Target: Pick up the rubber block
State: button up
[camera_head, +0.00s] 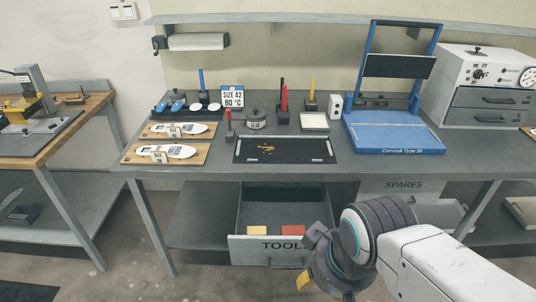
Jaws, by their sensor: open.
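No label marks any object as the rubber block, and I cannot tell for certain which one it is. A yellow block (258,231) and an orange-red block (293,234) lie side by side at the front of the open drawer (280,193) marked TOOLS. Their lower parts are hidden by the drawer front. My gripper (325,287) is open, with yellow fingertips, in front of the drawer's right end and below its rim. It is apart from both blocks and I see nothing between its fingers.
The grey bench (215,172) holds two wooden boards with insoles (165,152), a black mat (285,150) with small yellow-brown bits, and a blue press (393,135). A white oven-like box (487,85) stands at right. The SPARES drawer (403,187) looks shut.

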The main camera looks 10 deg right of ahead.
aim_at(253, 230)
jog(key=i+j, duration=0.4)
jog(key=j, duration=0.2)
jog(key=i+j, duration=0.4)
jog(key=j, duration=0.15)
jog(key=i+j+u, duration=0.1)
jog(key=i+j, duration=0.3)
jog(key=j, duration=0.2)
